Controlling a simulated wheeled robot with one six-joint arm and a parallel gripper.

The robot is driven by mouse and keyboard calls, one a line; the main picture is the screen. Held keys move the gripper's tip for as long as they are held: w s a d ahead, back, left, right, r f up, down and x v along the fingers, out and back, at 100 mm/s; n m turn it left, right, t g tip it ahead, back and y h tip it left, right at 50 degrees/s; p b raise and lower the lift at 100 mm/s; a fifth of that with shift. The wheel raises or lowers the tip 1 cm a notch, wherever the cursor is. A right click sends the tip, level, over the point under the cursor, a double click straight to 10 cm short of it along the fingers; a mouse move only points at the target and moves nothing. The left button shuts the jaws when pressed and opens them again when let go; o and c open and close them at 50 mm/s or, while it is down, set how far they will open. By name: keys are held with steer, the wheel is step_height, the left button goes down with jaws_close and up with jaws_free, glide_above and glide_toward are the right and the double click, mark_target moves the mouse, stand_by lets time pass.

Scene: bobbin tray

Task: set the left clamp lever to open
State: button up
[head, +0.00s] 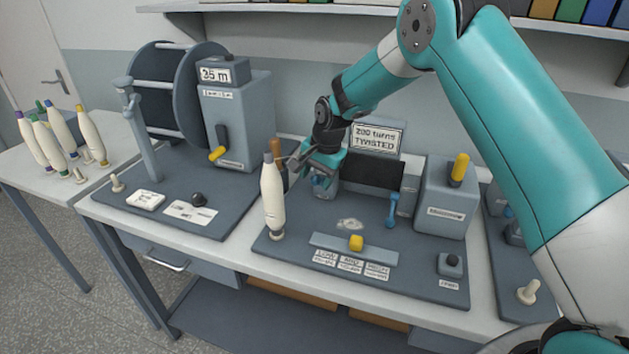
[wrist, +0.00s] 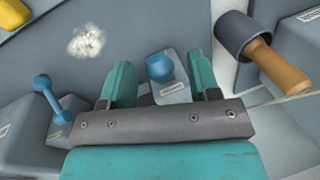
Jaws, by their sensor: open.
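The left clamp lever, a blue knobbed lever (wrist: 160,68) on a small grey labelled block (wrist: 172,88), shows between my fingers in the wrist view. It appears nearly end-on, so I cannot tell its setting. In the head view it is partly hidden by my gripper (head: 318,168), and a bit of blue (head: 318,182) shows there. My gripper (wrist: 160,85) is open, one teal finger on each side of the lever; I cannot tell whether either touches it.
A cream bobbin (head: 272,200) stands upright left of my gripper. A wooden handle in a grey cup (wrist: 270,62) is close beside the fingers. A yellow slider knob (head: 356,243) and white fluff (head: 349,224) lie in front. A grey box with a yellow lever (head: 459,168) is right.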

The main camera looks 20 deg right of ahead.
steer(key=shift+p+x, duration=0.3)
steer(key=shift+x, duration=1.45)
jaws_close()
steer(key=shift+a, duration=0.1)
